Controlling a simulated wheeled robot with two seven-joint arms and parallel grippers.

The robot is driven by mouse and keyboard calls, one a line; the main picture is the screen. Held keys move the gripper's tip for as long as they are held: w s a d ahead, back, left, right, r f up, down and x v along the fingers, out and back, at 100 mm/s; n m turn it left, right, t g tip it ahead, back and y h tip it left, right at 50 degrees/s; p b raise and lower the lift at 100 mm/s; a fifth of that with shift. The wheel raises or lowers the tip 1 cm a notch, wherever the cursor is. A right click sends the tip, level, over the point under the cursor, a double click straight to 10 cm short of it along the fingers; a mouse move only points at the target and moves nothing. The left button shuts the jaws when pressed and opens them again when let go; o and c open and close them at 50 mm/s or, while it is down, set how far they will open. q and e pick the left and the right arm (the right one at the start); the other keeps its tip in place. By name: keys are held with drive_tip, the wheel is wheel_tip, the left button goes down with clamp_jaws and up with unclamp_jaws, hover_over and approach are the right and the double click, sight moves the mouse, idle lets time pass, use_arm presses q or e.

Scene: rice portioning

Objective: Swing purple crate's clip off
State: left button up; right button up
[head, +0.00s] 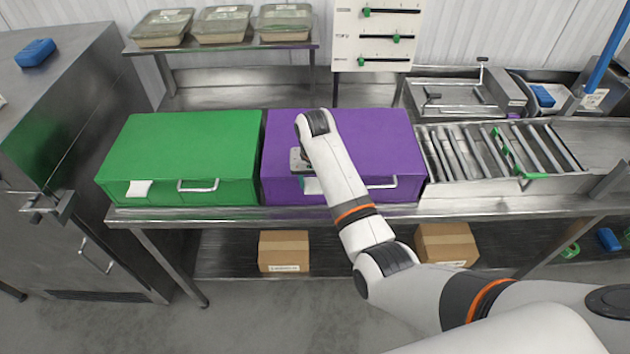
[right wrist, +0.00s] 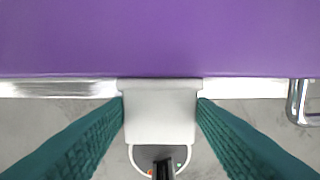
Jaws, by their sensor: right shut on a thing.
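The purple crate (head: 375,140) stands on the steel bench, right of the green crate. Its white clip (head: 312,186) is at the front edge, partly covered by my right arm. In the right wrist view the clip (right wrist: 160,112) lies between the two teal fingers of my right gripper (right wrist: 160,105), which is shut on it. The purple lid (right wrist: 160,38) fills the top of that view. In the head view my right gripper (head: 302,168) is mostly hidden behind my wrist. My left gripper is not in view.
The green crate (head: 185,145) with its own white clip (head: 139,188) stands close on the left. A metal handle (head: 382,184) sticks out from the purple crate's front. A roller conveyor (head: 500,155) adjoins on the right. Cardboard boxes (head: 284,250) sit on the lower shelf.

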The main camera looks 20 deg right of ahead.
drive_tip(key=shift+g, duration=0.3)
drive_tip(key=o, duration=1)
drive_tip(key=shift+w, duration=0.1)
drive_tip(key=shift+r, duration=0.15)
